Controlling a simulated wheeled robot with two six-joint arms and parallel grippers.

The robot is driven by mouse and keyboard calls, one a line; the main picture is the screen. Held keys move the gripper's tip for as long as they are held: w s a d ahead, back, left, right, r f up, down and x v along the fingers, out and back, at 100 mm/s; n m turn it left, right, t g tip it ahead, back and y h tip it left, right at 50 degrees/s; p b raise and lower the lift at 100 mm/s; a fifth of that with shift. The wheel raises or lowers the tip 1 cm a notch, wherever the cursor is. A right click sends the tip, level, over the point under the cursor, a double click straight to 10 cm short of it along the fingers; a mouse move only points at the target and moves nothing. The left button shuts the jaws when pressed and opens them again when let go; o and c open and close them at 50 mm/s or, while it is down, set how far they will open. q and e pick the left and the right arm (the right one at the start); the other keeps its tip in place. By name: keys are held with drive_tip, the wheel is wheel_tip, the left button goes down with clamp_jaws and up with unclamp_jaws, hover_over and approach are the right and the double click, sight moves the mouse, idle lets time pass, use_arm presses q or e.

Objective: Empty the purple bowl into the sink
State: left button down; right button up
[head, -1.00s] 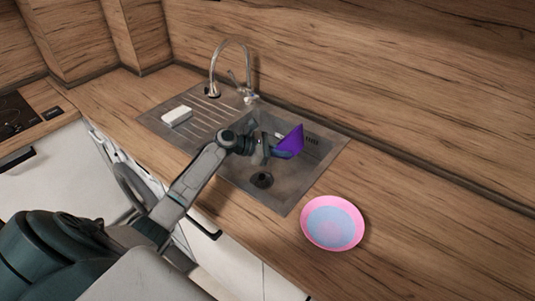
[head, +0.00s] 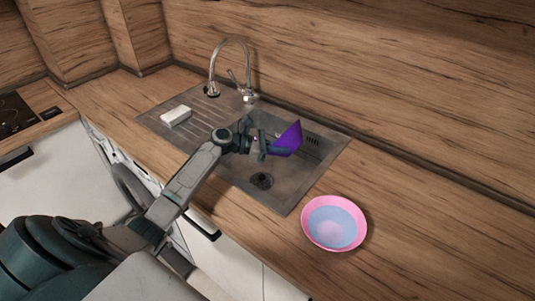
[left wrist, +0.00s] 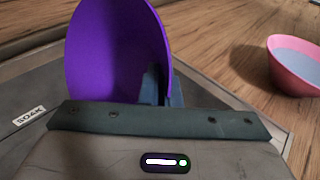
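The purple bowl (head: 287,139) is tilted steeply on its side above the sink basin (head: 250,172). My left gripper (head: 268,148) is shut on the bowl's rim and holds it over the basin. In the left wrist view the purple bowl (left wrist: 117,50) stands nearly on edge in front of the gripper, and its visible face looks bare. One finger shows at the wall of the bowl; the other is hidden. I cannot see any contents falling or lying in the basin. My right gripper is not in view.
A pink bowl with a pale blue inside (head: 333,223) stands on the counter right of the sink. A white block (head: 176,116) lies on the drainboard. The curved tap (head: 231,68) rises behind the basin.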

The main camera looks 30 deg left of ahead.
use_arm(q)
drive_tip(key=shift+r, duration=0.2)
drive_tip(key=d+f+m+g+y+p, duration=0.1)
drive_tip(key=d+m+y+p, duration=0.4)
drive_tip(key=d+y+p, duration=0.4)
drive_tip(key=shift+s+d+f+g+y+p, duration=0.15)
drive_tip(key=shift+d+f+g+y+p, duration=0.35)
drive_tip(key=shift+p, duration=1.15)
